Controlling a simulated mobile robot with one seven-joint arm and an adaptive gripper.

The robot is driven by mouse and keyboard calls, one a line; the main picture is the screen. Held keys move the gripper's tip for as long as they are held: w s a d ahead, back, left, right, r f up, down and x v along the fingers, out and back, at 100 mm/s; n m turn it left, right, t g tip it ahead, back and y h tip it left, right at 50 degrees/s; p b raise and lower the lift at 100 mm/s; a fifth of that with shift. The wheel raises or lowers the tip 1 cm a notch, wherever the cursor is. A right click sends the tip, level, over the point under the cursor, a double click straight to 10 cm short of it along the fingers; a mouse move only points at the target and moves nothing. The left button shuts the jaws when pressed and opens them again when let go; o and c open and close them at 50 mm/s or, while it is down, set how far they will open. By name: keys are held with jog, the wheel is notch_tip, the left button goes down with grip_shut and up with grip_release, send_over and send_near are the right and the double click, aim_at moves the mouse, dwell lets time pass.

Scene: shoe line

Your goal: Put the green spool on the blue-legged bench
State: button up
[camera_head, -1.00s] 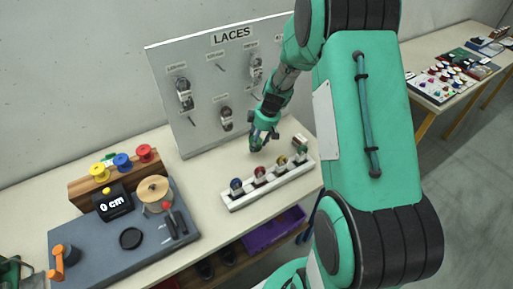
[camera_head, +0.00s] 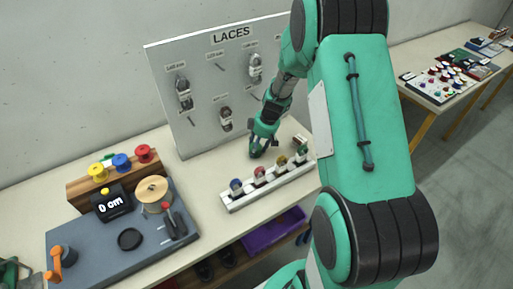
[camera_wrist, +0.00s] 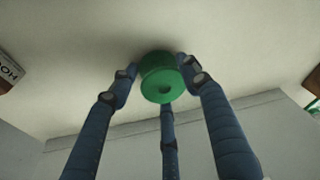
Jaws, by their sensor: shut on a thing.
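My gripper (camera_wrist: 165,82) is shut on a green spool (camera_wrist: 160,78), with three blue fingers around it in the wrist view. The spool's round end with a dark centre hole faces the camera. In the head view my gripper (camera_head: 257,150) is low over the near bench (camera_head: 208,172), between the LACES board and a white rack. The spool cannot be made out in the head view. A blue leg (camera_head: 306,236) shows under the near bench's right end.
The LACES board (camera_head: 205,105) stands behind my gripper. The white rack (camera_head: 240,200) holds several coloured pieces in front. A grey measuring station (camera_head: 85,240) and a wooden block with coloured spools (camera_head: 85,192) are at left. A yellow-legged bench (camera_head: 425,118) stands at far right.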

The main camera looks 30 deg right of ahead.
jog(key=o, duration=1.1)
jog(key=shift+o, duration=0.2)
jog(key=p+v, duration=0.2)
jog(key=v, duration=1)
